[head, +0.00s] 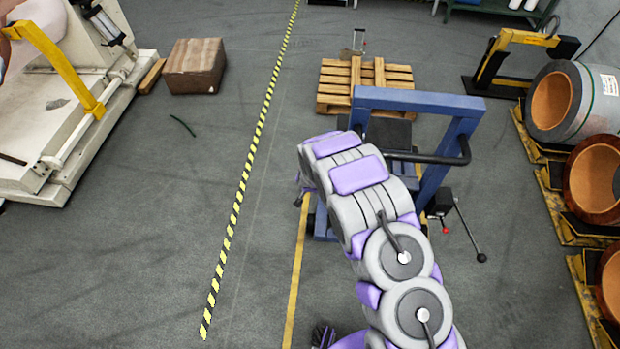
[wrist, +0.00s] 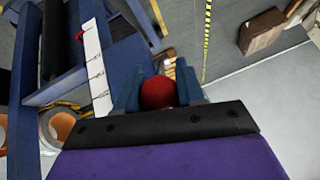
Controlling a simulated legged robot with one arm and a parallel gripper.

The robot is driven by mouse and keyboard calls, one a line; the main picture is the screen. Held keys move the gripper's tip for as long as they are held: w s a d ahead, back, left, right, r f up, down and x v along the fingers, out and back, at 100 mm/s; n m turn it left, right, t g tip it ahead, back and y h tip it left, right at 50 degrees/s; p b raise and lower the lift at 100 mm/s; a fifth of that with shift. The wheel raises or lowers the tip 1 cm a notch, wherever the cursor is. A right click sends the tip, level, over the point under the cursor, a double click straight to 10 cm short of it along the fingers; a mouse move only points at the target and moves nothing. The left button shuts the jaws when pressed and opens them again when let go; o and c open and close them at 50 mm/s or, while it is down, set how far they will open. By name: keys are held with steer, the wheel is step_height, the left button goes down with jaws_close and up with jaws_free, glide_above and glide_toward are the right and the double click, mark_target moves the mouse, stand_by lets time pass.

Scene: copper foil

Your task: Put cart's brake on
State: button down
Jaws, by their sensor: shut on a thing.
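The cart (head: 465,118) has a blue frame, a dark top and a black push handle (head: 430,158); its blue frame fills the left of the wrist view (wrist: 70,88). In the wrist view a round red knob (wrist: 157,93) sits between the two blue fingers of my gripper (wrist: 158,88), which are shut on it. Any lever below the knob is hidden. In the head view my arm covers the cart's left side and hides most of my gripper. On the cart's right, a small red knob (head: 445,230) and a rod with a black ball (head: 481,257) stick out.
A wooden pallet (head: 335,88) lies behind the cart. Copper foil rolls (head: 595,180) rest on stands at the right. A cardboard box (head: 195,66) stands by the white machine (head: 95,110) at the left. Yellow-black floor tape (head: 240,190) crosses clear grey floor.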

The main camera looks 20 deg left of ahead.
steer(key=shift+a+r, duration=0.15)
steer(key=c, duration=0.7)
jaws_free()
steer(key=p+v, duration=0.1)
steer(key=v, duration=1.6)
steer(key=shift+s, duration=0.1)
